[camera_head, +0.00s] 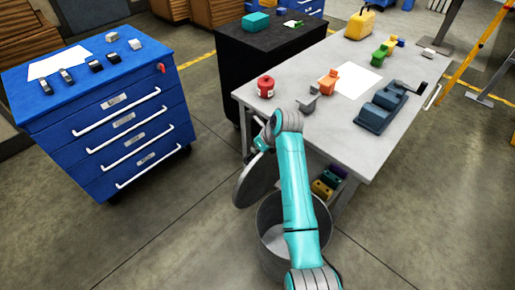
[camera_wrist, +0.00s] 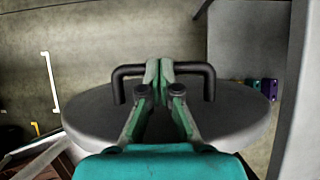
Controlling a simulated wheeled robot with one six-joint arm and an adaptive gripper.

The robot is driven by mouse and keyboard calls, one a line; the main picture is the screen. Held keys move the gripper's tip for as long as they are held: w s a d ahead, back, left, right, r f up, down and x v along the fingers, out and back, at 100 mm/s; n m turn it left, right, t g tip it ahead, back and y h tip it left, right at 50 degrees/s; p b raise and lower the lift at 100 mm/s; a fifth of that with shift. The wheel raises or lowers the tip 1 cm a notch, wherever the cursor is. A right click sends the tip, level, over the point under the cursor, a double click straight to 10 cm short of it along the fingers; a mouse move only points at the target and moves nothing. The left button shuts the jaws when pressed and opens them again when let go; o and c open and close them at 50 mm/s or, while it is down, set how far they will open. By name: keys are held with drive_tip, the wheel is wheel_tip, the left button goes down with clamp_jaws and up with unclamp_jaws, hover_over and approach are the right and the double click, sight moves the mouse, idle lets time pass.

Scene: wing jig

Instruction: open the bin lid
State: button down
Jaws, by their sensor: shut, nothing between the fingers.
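The round grey bin (camera_head: 270,212) stands on the floor beside the workbench, its mouth uncovered and its inside partly visible behind my arm. Its grey lid (camera_head: 250,183) is tilted steeply up at the bin's left rim. In the wrist view the lid (camera_wrist: 95,125) fills the middle, with a black bar handle (camera_wrist: 130,71) across it. My gripper (camera_wrist: 160,66) is shut with its fingertips at the middle of this handle, and nothing shows held between them. Whether the fingers touch the bar cannot be told. In the head view my gripper (camera_head: 262,143) is by the lid's upper edge, partly hidden.
The grey workbench (camera_head: 300,128) stands close to the right, with a red canister (camera_head: 265,86), orange part and blue fixture (camera_head: 380,110) on it. Small coloured blocks (camera_head: 325,184) sit beneath it. A blue drawer cabinet (camera_head: 95,110) stands left. The floor between is clear.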

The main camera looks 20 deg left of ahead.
idle(0.4)
drive_tip(key=v, duration=1.2)
